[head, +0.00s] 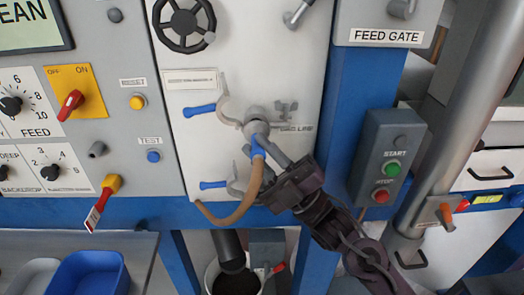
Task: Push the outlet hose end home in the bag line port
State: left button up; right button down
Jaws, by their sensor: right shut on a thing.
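The outlet hose (243,204) is a tan, curved tube hanging against the white panel. Its blue end (258,150) points up at the grey bag line port (256,117). The hose end is at the port's lower side; I cannot tell how deep it sits. My right gripper (265,142) reaches in from the lower right and is shut on the hose end, just below the port. Its fingers hide part of the joint and part of the port's label. My left gripper is not in view.
Blue-handled clamps (200,110) flank the port's left side above and below. A black handwheel (184,22) is above. A START/STOP box (388,160) stands right of my arm. A bucket (212,275) is below, and a blue tray (88,275) is at lower left.

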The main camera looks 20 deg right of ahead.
jog(key=shift+w+d+b, duration=0.15)
jog(key=shift+w, duration=0.4)
jog(key=shift+w+d+b, duration=0.15)
jog(key=shift+w, duration=0.4)
dwell(0.4)
jog(key=c, duration=1.2)
grip_release()
jog(key=shift+f, duration=0.1)
jog(key=shift+d+f, duration=0.1)
jog(key=shift+f, duration=0.1)
jog(key=b+v, duration=0.3)
jog(key=v, duration=0.4)
jog(key=shift+s, duration=0.2)
jog(key=shift+d, duration=0.1)
